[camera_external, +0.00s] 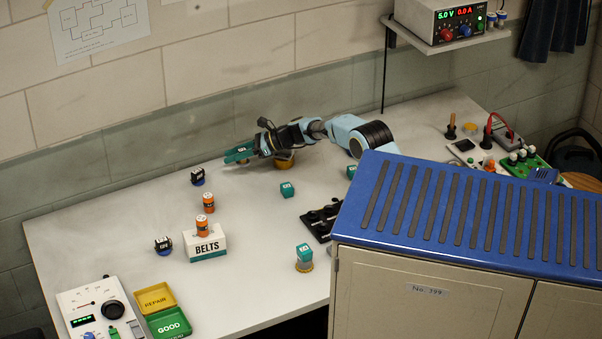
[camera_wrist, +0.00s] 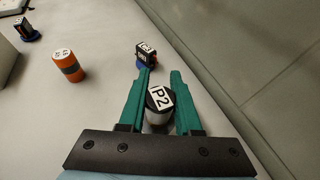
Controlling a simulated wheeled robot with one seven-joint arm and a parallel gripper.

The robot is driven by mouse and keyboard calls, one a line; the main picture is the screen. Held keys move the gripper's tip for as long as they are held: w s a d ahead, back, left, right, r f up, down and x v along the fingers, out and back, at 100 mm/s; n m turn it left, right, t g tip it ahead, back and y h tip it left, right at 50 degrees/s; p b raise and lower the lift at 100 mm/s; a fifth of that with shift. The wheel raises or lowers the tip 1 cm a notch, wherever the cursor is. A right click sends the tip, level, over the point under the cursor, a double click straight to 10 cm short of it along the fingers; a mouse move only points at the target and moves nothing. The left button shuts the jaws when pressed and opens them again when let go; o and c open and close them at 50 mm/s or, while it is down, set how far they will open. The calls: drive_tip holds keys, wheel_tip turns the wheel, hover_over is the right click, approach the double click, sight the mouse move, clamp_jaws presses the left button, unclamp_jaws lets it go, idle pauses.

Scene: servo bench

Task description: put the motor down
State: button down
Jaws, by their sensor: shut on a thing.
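My gripper (camera_external: 238,153) is low over the back of the bench, near the wall, its teal fingers pointing left. In the wrist view my gripper (camera_wrist: 162,90) is shut on a motor (camera_wrist: 158,104), a pale cylinder with a dark top and a white label reading P2. The motor sits upright between the fingers. In the external view the fingers mostly hide it. I cannot tell whether its underside touches the bench (camera_external: 120,225).
A black motor on a blue base (camera_external: 198,176) stands left of my gripper; it also shows just past the fingertips in the wrist view (camera_wrist: 146,52). An orange motor (camera_external: 208,202) stands nearer the front. The BELTS box (camera_external: 207,243) is farther forward. Bare bench lies between them.

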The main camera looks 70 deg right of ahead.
sight(239, 176)
drive_tip(key=shift+f, duration=2.45)
drive_tip(key=c, duration=0.6)
unclamp_jaws()
drive_tip(key=shift+r+p, duration=0.25)
drive_tip(key=shift+p, duration=0.15)
drive_tip(key=b+v, duration=0.2)
drive_tip(key=v, duration=1)
